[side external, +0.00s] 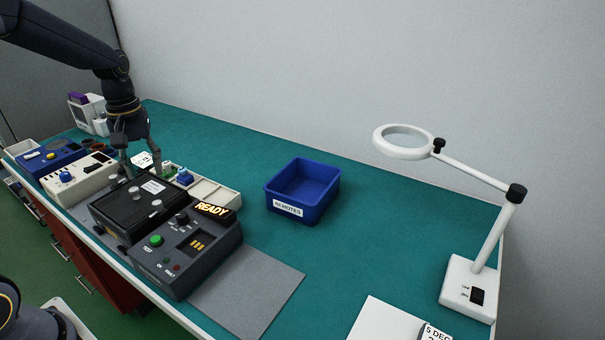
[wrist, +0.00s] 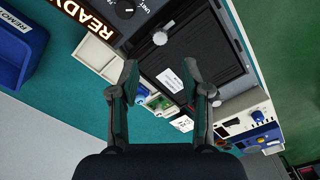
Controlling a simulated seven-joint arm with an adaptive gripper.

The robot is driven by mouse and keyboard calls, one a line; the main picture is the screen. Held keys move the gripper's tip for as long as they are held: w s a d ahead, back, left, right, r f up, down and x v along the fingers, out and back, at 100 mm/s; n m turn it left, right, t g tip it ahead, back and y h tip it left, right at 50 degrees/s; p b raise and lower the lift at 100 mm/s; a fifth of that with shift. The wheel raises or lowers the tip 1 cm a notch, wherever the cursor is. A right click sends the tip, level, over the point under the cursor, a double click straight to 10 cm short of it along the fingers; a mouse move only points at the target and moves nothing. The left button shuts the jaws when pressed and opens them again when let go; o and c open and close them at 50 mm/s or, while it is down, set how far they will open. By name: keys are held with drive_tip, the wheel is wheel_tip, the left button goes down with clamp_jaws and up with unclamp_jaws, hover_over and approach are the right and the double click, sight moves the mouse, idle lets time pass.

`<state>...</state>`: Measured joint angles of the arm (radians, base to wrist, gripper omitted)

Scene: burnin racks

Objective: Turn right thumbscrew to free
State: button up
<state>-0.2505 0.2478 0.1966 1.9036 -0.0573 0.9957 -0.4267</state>
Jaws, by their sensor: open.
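A black box (side external: 115,217) with a white label stands on the bench, with small silver thumbscrews on and near its top. One silver thumbscrew (side external: 156,204) is at its right end, beside the dark tester. In the wrist view a round silver thumbscrew (wrist: 160,38) lies at the edge of the black box (wrist: 208,48). I cannot tell for sure which one is called right. My gripper (side external: 141,170) is open and empty over the back edge of the box. In the wrist view my gripper (wrist: 160,74) has its fingers wide apart, not touching the visible thumbscrew.
A dark tester (side external: 185,255) with a lit READY sign (side external: 213,209) adjoins the box. A cream tray (side external: 215,193) and green and blue parts lie behind. A cream unit (side external: 75,180) stands left. A blue REMOTES bin (side external: 303,190) and magnifier lamp (side external: 470,285) stand right, with clear mat between.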

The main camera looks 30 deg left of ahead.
sight(156, 202)
wheel_tip(156, 202, down, 9)
drive_tip(key=shift+f, duration=0.2)
clamp_jaws()
idle(0.4)
